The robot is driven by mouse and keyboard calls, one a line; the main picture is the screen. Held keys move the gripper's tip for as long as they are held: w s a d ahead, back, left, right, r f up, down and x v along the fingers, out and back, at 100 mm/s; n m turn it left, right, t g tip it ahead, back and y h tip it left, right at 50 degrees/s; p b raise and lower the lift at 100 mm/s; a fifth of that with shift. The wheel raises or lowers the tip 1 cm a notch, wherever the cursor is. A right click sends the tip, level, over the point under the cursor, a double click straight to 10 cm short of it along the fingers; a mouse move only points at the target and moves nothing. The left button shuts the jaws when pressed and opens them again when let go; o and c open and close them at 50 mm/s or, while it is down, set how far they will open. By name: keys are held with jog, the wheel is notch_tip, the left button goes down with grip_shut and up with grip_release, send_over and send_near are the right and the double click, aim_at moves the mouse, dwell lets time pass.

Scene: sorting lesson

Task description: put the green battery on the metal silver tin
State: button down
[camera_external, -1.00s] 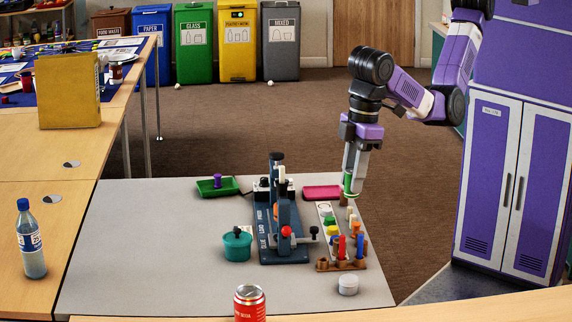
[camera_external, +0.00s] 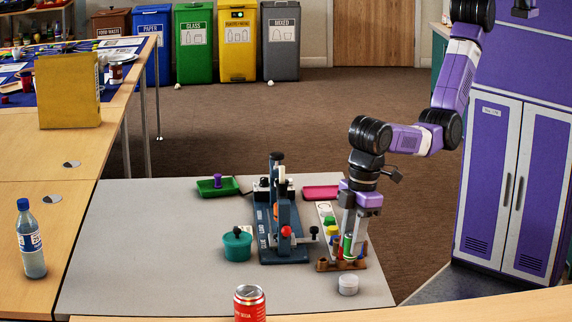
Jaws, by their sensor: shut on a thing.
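My gripper (camera_external: 348,240) is shut on the green battery (camera_external: 347,245), which stands upright between its fingers. It is over the front part of the row of coloured pieces, close to the brown wooden rack. Whether the battery touches anything below cannot be told. A small, round, pale silver-white tin (camera_external: 348,284) stands on the grey mat in front of the rack, nearer the camera than the gripper. Its top looks bare.
The brown wooden rack (camera_external: 326,266) is partly hidden by my gripper. A dark blue glue press (camera_external: 284,252) and a teal pot (camera_external: 237,246) stand to the left. A red can (camera_external: 249,303) stands at the front. The grey mat (camera_external: 140,240) is clear at left.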

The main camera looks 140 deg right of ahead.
jog(key=shift+f, duration=2.7)
jog(key=shift+f, duration=0.1)
jog(key=c, duration=1.1)
grip_release()
jog(key=r, duration=0.4)
jog(key=s+r, duration=0.1)
jog(key=r, duration=0.7)
jog(key=shift+s+a, duration=0.35)
